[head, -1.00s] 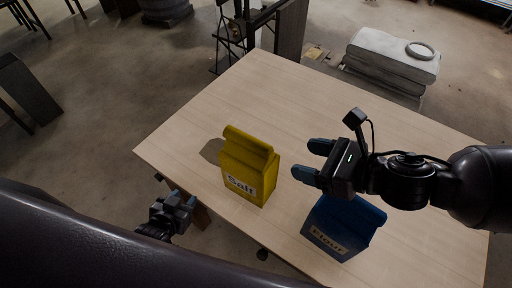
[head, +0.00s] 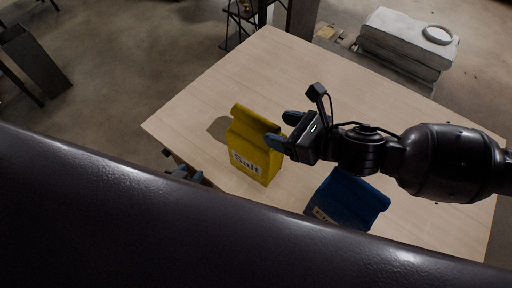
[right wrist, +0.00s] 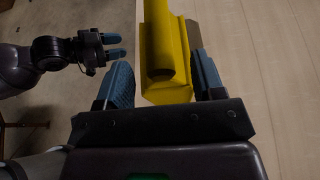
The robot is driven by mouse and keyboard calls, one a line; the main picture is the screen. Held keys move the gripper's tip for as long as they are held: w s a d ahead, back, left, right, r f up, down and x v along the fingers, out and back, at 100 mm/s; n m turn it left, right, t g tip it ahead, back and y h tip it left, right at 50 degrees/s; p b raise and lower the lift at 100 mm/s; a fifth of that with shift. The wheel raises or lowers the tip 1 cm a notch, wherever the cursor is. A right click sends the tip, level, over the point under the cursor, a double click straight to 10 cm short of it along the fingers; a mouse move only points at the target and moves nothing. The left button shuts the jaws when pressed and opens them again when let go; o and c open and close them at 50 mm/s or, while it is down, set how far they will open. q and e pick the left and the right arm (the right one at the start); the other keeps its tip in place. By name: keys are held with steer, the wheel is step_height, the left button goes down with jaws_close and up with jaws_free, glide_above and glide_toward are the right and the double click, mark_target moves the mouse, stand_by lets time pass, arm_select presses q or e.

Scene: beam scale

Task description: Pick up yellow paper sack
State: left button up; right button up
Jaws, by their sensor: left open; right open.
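The yellow paper sack (head: 252,152), labelled "Salt", stands upright on the wooden table near its left edge. My right gripper (head: 280,130) is open at the sack's right side, close to its rolled top. In the right wrist view the yellow sack (right wrist: 165,60) lies between the two open blue fingers (right wrist: 165,85), with its top toward the palm. I cannot tell whether a finger touches it. My left gripper (head: 184,174) is low beside the table's left edge, partly hidden by my own dark body; its open fingers (right wrist: 115,46) show in the right wrist view.
A blue sack (head: 345,198) stands on the table (head: 290,70) to the right, under my right arm and partly hidden. The table's back half is clear. A stack of pale sacks (head: 405,42) with a ring (head: 437,35) on top sits on the floor behind.

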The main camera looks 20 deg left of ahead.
mark_target(274, 127)
steer(key=shift+x, duration=1.9)
steer(key=shift+f, duration=0.1)
jaws_close()
steer(key=shift+a+r, duration=0.1)
steer(key=shift+r, duration=0.15)
